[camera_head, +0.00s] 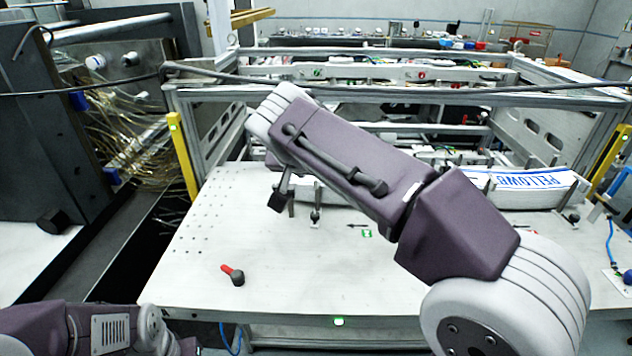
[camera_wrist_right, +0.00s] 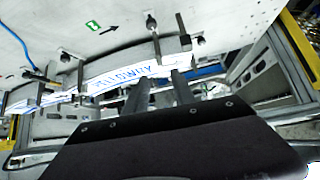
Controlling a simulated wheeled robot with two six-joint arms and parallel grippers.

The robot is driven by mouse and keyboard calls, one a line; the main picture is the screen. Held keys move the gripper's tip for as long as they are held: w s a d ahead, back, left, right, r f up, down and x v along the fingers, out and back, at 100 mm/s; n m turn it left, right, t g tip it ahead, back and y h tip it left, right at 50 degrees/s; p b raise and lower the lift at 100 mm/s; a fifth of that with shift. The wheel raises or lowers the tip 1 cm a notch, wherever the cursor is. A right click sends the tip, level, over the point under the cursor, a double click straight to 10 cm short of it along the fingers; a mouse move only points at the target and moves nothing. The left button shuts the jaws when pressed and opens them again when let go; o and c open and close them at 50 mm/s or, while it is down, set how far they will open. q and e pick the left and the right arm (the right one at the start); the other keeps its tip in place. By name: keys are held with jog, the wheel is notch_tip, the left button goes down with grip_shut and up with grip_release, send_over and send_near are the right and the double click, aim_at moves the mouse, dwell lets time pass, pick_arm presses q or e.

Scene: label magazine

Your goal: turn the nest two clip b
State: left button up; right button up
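Several dark clips stand along a nest of printed white labels (camera_head: 525,180); I cannot tell which one is nest two clip b. In the head view one clip (camera_head: 280,197) stands left of my right forearm and another (camera_head: 315,216) stands in front of it. The wrist view shows a clip (camera_wrist_right: 185,35) beyond the fingers and a shorter one (camera_wrist_right: 152,24) beside it. My right gripper (camera_wrist_right: 161,80) is open, its two dark fingers apart over the label stack (camera_wrist_right: 122,84), with nothing seen between them. My forearm hides it in the head view. My left gripper is outside the frames.
A red-handled knob (camera_head: 232,274) lies on the white perforated table (camera_head: 200,255). The table's front left is otherwise clear. An aluminium frame (camera_head: 400,96) runs behind the nests. Yellow posts (camera_head: 183,155) stand at the sides.

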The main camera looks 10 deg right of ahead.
jog(key=p+x, duration=0.1)
jog(key=x, duration=0.6)
jog(key=shift+w+d+f, duration=0.1)
jog(key=shift+w+f, duration=0.15)
jog(key=shift+w, duration=0.05)
jog(key=shift+s, duration=0.15)
grip_shut()
